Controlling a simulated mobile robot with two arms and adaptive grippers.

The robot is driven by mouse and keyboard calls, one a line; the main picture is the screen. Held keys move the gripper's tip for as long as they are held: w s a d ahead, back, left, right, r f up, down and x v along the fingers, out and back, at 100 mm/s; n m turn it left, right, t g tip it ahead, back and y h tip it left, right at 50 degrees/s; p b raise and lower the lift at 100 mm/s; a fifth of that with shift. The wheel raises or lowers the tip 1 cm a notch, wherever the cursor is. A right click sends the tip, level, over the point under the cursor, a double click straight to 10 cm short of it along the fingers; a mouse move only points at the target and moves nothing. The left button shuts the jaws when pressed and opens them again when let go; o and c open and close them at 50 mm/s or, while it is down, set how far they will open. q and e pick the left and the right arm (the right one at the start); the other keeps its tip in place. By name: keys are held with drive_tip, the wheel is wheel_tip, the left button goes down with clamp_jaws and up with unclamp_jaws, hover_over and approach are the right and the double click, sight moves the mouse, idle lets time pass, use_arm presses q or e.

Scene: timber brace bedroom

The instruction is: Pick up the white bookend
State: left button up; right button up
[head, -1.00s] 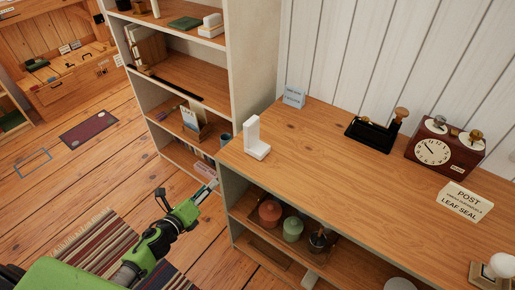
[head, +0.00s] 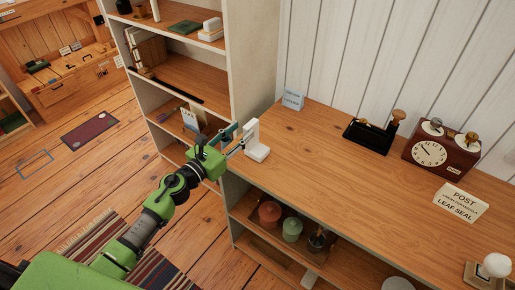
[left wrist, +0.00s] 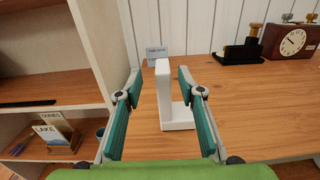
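The white bookend (head: 256,144) stands upright near the left end of the wooden desk top. It is L-shaped, with a tall plate and a low foot. In the left wrist view the bookend (left wrist: 165,95) stands ahead, with its tall plate between the two teal fingers. My left gripper (head: 238,141) is open, at the left edge of the desk beside the bookend. In the left wrist view the left gripper (left wrist: 158,82) shows clear gaps between its fingers and the plate. My right gripper is not in view.
A small blue-grey card (head: 293,99) stands behind the bookend by the wall. A tall shelf (head: 257,60) rises at the left. The desk's middle is clear.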

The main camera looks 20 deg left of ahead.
sight(251, 122)
use_arm(q)
drive_tip(key=p+x, duration=0.1)
drive_tip(key=x, duration=0.3)
drive_tip(key=shift+w+d+r, duration=0.1)
drive_tip(key=shift+w+d, duration=0.1)
drive_tip(key=shift+d, duration=0.1)
drive_tip(key=shift+w+d, duration=0.2)
drive_tip(key=shift+w, duration=0.3)
clamp_jaws()
drive_tip(key=shift+r, duration=0.15)
